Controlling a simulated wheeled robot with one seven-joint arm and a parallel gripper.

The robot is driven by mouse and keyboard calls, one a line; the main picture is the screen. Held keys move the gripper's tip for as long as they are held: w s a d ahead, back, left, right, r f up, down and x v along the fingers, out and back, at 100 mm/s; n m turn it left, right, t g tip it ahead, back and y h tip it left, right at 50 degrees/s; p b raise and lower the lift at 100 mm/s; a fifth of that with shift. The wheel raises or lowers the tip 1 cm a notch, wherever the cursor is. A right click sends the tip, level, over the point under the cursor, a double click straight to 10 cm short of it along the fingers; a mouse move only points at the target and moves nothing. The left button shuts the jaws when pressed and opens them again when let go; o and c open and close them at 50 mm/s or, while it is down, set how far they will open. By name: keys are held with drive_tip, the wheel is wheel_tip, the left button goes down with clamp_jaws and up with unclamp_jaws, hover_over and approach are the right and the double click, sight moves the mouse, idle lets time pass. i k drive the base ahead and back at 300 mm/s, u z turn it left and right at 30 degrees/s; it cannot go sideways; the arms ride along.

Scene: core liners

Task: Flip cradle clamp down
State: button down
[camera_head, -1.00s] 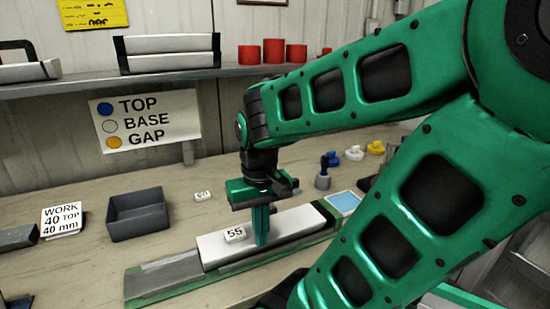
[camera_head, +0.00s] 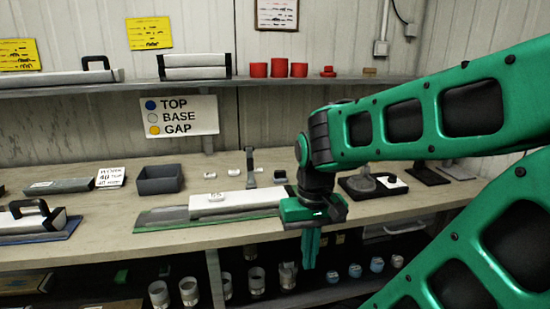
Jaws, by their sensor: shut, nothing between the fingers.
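A long white liner (camera_head: 237,203) lies in a low cradle with a green edge (camera_head: 200,223) on the bench, with a small tag reading 55 (camera_head: 216,197) on it. A grey upright arm (camera_head: 250,164), which looks like the cradle clamp, stands raised at the liner's back side. My gripper (camera_head: 309,264) points down with its green fingers shut and empty. In the picture it is at the cradle's right end, its fingertips in front of the bench's front edge. My gripper hides the cradle's right end.
A grey open bin (camera_head: 160,180) and a work card (camera_head: 111,177) stand left of the cradle. A black tray (camera_head: 372,187) lies to the right. A shelf (camera_head: 110,87) with red cups (camera_head: 279,68) runs above. Cans (camera_head: 256,281) stand below the bench.

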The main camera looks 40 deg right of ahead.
sight(249, 150)
drive_tip(key=k, duration=0.7)
drive_tip(key=z, duration=1.15)
drive_tip(key=i, duration=1.65)
drive_tip(key=z, duration=0.05)
